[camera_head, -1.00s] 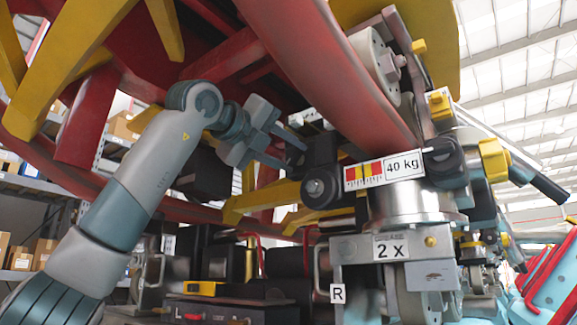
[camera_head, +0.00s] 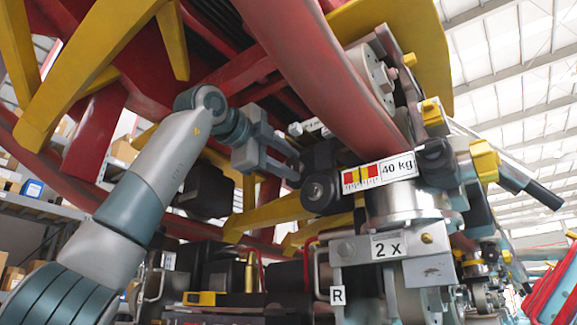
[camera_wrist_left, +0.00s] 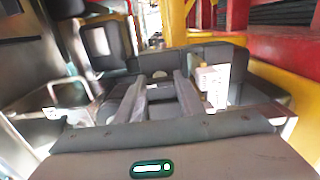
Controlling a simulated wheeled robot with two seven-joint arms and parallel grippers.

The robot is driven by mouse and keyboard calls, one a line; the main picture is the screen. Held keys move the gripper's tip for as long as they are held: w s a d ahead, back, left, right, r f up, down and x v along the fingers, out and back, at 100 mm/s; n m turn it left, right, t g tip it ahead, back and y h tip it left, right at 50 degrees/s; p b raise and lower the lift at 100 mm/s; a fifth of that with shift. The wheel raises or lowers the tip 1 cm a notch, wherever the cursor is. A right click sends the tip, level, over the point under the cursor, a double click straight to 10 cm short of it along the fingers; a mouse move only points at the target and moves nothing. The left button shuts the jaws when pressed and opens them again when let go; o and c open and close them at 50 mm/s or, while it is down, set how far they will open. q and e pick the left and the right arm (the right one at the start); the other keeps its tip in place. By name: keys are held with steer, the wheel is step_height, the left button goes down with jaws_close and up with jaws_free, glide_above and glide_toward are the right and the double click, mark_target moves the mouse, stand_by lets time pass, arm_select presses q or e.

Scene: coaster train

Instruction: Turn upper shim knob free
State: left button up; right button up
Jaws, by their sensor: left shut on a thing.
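In the head view my left gripper (camera_head: 294,162) reaches in from the left under the red rail. Its two fingers point right, with their tips against a dark block-like knob (camera_head: 320,155). A round black knob (camera_head: 316,191) with a light centre sits just below it. In the left wrist view my fingers (camera_wrist_left: 160,82) lie parallel with a gap, and their tips meet a dark part (camera_wrist_left: 160,60). The gripper is shut on this dark part, which I take to be the upper shim knob. The exact contact is partly hidden. My right gripper is not in view.
A red rail (camera_head: 335,75) runs close above the gripper. A "40 kg" label (camera_head: 397,168) and a metal cylinder (camera_head: 400,203) stand right of the knobs. Yellow beams (camera_head: 270,213) lie below. Several yellow knobs, one here (camera_head: 484,160), are at the right.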

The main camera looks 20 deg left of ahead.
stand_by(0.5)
arm_select(q)
steer(key=o, duration=0.8)
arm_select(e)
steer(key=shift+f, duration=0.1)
arm_select(q)
steer(key=shift+s+a+f+b, duration=0.1)
steer(key=shift+s+a+b, duration=0.15)
steer(key=shift+s, duration=0.2)
steer(key=b+v, duration=0.4)
steer(key=v, duration=1.2)
steer(key=shift+s+b, duration=0.2)
steer(key=shift+b, duration=0.2)
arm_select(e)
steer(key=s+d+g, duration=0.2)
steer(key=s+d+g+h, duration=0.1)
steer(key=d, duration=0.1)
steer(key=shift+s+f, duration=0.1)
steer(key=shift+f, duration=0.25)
